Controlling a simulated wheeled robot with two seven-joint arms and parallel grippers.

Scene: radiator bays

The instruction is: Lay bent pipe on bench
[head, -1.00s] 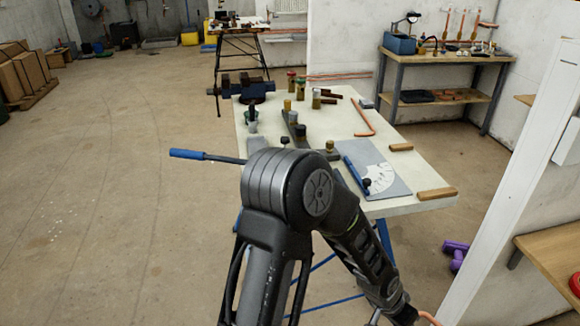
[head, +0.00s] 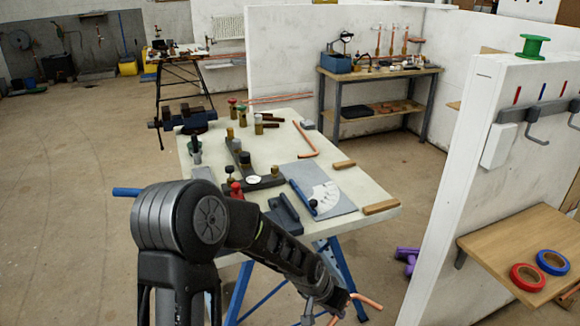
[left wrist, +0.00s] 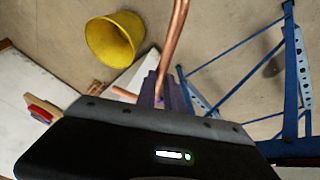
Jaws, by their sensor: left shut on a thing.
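My left gripper (head: 328,308) is low at the bottom of the head view, in front of the bench's near edge. It is shut on a bent copper pipe (head: 367,301), partly hidden by the gripper. In the left wrist view, the held pipe (left wrist: 176,45) rises from between the fingers (left wrist: 160,95), with a short copper end showing to their left. The bench (head: 365,184) has a pale top on blue legs. Another bent copper pipe (head: 305,140) lies on its far right part. My right gripper is not in view.
The bench top holds a grey plate with a white protractor (head: 325,195), wooden blocks (head: 381,207), a bending tool and a vise (head: 185,117). A white partition (head: 455,190) and wooden shelf (head: 530,245) with tape rolls stand at right. A yellow bucket (left wrist: 115,40) shows on the floor.

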